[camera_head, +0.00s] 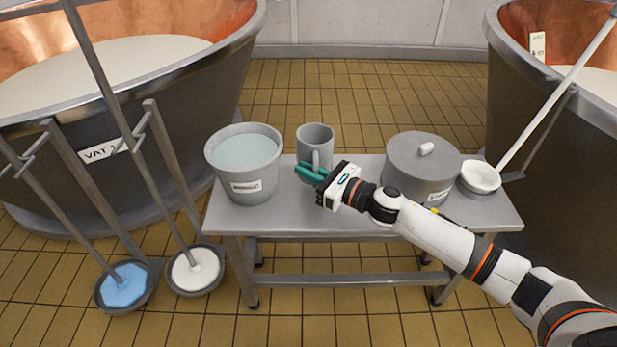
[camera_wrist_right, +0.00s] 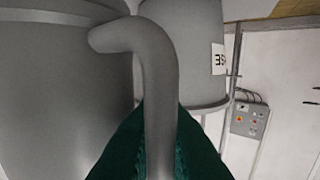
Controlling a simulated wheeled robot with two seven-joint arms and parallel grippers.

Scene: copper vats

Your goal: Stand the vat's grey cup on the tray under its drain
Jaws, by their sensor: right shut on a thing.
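The grey cup (camera_head: 316,134) is upright over the back of the metal bench, between a bucket and a lidded pot. Its handle faces my right gripper. My right gripper (camera_head: 311,174), with green fingers, is shut on that handle. In the right wrist view the handle (camera_wrist_right: 155,70) runs down between the green fingers (camera_wrist_right: 160,150), and the cup's wall (camera_wrist_right: 60,80) fills the left. I cannot tell whether the cup's base touches the bench. No drain or tray under one can be made out. My left gripper is not in view.
The bench (camera_head: 300,222) holds a labelled bucket of liquid (camera_head: 248,187), a lidded grey pot (camera_head: 419,160) and a white-topped round dish (camera_head: 480,180). Vats stand left (camera_head: 190,115) and right (camera_head: 545,130). Two long-handled dishes (camera_head: 122,290) (camera_head: 195,270) sit on the floor left of the bench.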

